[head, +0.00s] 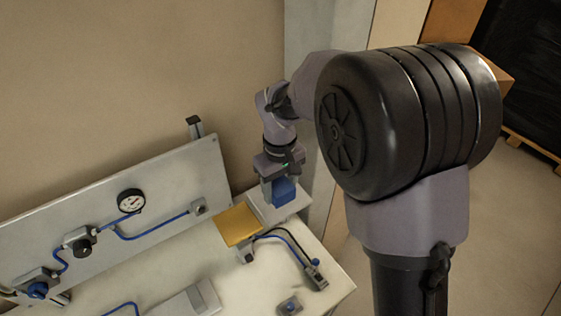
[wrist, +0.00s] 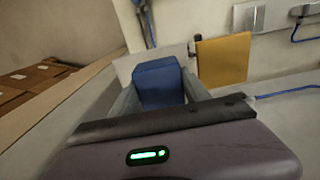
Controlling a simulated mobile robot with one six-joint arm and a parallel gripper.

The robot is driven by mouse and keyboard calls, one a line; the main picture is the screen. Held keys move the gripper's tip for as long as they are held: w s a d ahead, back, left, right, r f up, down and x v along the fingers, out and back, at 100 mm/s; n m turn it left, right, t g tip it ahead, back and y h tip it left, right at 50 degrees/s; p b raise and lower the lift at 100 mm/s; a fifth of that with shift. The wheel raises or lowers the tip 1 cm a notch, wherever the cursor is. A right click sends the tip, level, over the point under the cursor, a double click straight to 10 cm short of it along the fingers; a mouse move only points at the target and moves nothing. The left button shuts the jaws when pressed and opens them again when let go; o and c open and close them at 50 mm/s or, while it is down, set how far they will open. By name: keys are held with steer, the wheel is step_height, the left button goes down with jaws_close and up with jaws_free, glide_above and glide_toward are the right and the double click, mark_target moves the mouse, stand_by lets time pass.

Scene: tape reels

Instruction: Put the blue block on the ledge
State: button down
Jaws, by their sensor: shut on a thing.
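The blue block (head: 286,192) is between the fingers of my gripper (head: 278,186), which is shut on it. In the wrist view the blue block (wrist: 160,84) shows between the two grey fingers (wrist: 162,92). A pale raised surface that looks like the ledge (head: 268,210) is below the block in the head view, beside the yellow panel. In the wrist view a pale face (wrist: 124,66) shows behind the block. I cannot tell whether the block touches the surface or hangs just above it.
The yellow panel (head: 237,225) is left of the ledge. A grey board (head: 110,205) with a gauge (head: 131,201) and blue tubing stands along the wall. Black and blue cables (head: 285,238) and a small fitting (head: 290,306) lie on the pale bench (head: 235,285).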

mark_target(279, 188)
steer(key=shift+w+f, duration=0.1)
steer(key=shift+w, duration=0.8)
steer(key=shift+w+a, duration=0.15)
steer(key=shift+w, duration=0.15)
steer(key=f, duration=0.2)
steer(key=w+f, duration=0.1)
steer(key=shift+f, duration=0.35)
steer(key=shift+s, duration=0.15)
steer(key=shift+f+b, duration=0.1)
steer(key=shift+b, duration=0.25)
steer(key=c, duration=0.5)
jaws_free()
